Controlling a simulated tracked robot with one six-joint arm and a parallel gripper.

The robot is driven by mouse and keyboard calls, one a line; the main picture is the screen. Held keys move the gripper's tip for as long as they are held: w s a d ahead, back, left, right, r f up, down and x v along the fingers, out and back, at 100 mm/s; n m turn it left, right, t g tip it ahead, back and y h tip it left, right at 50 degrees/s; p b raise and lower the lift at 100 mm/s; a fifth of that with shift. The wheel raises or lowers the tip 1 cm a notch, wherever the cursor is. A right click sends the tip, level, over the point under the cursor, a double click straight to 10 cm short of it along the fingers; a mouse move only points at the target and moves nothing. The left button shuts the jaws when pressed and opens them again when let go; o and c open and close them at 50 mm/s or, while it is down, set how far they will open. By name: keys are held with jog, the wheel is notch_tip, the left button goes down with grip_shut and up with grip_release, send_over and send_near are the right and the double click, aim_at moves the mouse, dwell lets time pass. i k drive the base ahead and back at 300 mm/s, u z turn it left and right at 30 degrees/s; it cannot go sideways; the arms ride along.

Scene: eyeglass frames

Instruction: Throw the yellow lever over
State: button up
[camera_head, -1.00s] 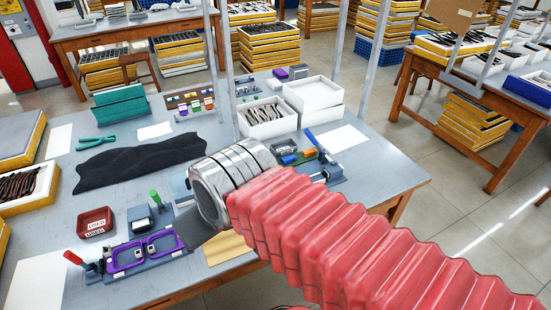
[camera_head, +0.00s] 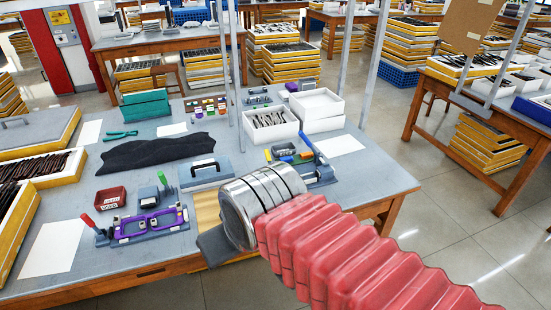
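I see no yellow lever in view; my arm covers part of the bench's front. A red lever (camera_head: 88,221) stands tilted at the left end of the fixture holding purple eyeglass frames (camera_head: 150,222). A green lever (camera_head: 163,181) stands upright on a small grey clamp (camera_head: 153,197) behind those frames. A blue lever (camera_head: 307,142) leans on a grey fixture (camera_head: 321,176) at the right. My gripper (camera_head: 212,246) shows as a dark grey shape below the silver wrist, at the bench's front edge right of the purple frames. Its fingertips are not clear, and I see nothing held.
On the bench (camera_head: 375,180) are a red tray (camera_head: 110,198), a grey case with a handle (camera_head: 206,173), a black cloth (camera_head: 150,153) and a white box of dark parts (camera_head: 270,127). Yellow-edged trays (camera_head: 28,230) line the left. Two metal posts (camera_head: 233,70) rise behind.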

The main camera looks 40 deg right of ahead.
aim_at(267, 156)
jog(key=z, duration=0.25)
jog(key=i, duration=1.05)
jog(key=u, duration=0.3)
